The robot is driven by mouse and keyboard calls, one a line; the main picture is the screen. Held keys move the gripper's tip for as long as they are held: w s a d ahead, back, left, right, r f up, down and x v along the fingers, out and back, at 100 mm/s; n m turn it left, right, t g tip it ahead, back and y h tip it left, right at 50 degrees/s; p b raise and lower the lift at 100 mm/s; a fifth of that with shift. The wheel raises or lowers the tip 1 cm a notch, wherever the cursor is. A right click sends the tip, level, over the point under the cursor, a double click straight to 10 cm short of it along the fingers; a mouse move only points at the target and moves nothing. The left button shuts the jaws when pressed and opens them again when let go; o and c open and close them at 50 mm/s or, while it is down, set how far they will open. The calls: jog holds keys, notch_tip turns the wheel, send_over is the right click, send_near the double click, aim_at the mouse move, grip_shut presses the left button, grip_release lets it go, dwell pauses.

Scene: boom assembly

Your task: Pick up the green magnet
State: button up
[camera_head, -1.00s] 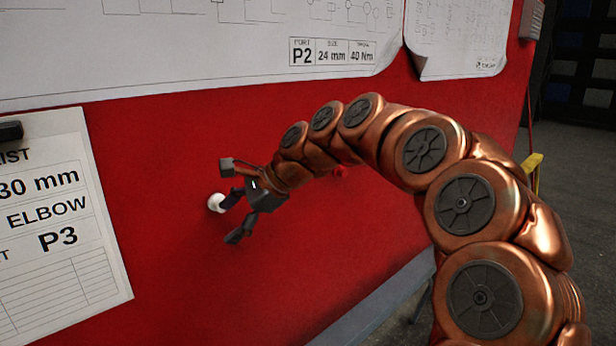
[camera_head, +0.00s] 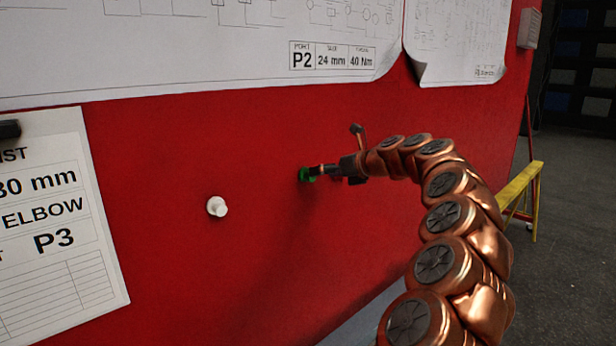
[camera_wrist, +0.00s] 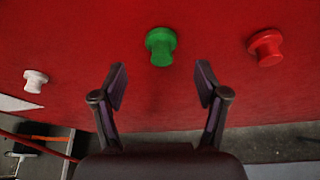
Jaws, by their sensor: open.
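The green magnet (camera_head: 306,174) sticks out from the red board, and my gripper partly covers it in the head view. In the wrist view the green magnet (camera_wrist: 161,46) is whole, just beyond the fingertips and roughly centred between them. My gripper (camera_head: 326,172) reaches toward the board from the right. In the wrist view my gripper (camera_wrist: 160,86) has its two fingers spread apart with nothing between them.
A white magnet (camera_head: 217,207) is on the red board (camera_head: 180,280) to the left. A red magnet (camera_wrist: 265,47) is to the right of the green one. Papers (camera_head: 60,215) hang on the board. A yellow stand (camera_head: 522,190) is on the floor at right.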

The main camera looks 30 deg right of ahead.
aim_at(308, 176)
jog(key=shift+f+p+x, duration=0.15)
jog(key=shift+x, duration=1.25)
jog(key=shift+f+p+x, duration=0.15)
jog(key=shift+f+x, duration=0.05)
jog(key=shift+x, duration=1.15)
jog(key=shift+s, duration=0.1)
jog(key=c, duration=1.2)
